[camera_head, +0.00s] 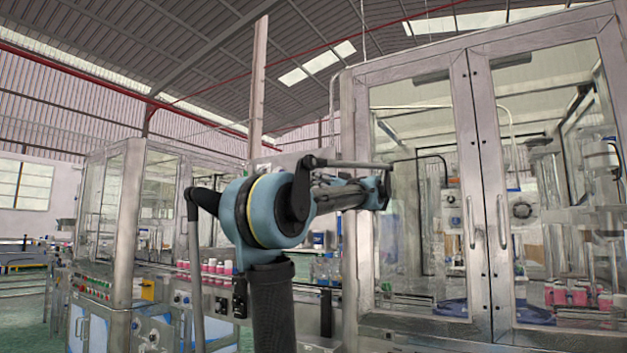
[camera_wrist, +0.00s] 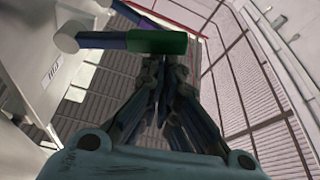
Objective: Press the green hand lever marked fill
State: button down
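The green hand lever (camera_wrist: 157,42) is in the wrist view, near the top. Its green grip lies at the end of a dark shaft that comes from a pale round hub on the left. A white box with a label (camera_wrist: 52,76) is left of it; the small lettering is turned sideways and looks like "fill". My gripper (camera_wrist: 166,68) points toward the green grip, its fingertips just below the grip in the picture. The fingers are drawn together and hold nothing visible. I cannot tell whether they touch the lever. In the head view my gripper (camera_head: 377,191) points right; no green lever can be made out there.
A glass-doored machine cabinet (camera_head: 478,180) stands close on the right in the head view. Another glazed machine (camera_head: 128,200) is at left, with a button panel (camera_head: 92,288). Several pink-and-white containers (camera_head: 210,268) stand in a row behind my arm.

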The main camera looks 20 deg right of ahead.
jog(key=shift+f, duration=0.35)
dwell(0.3)
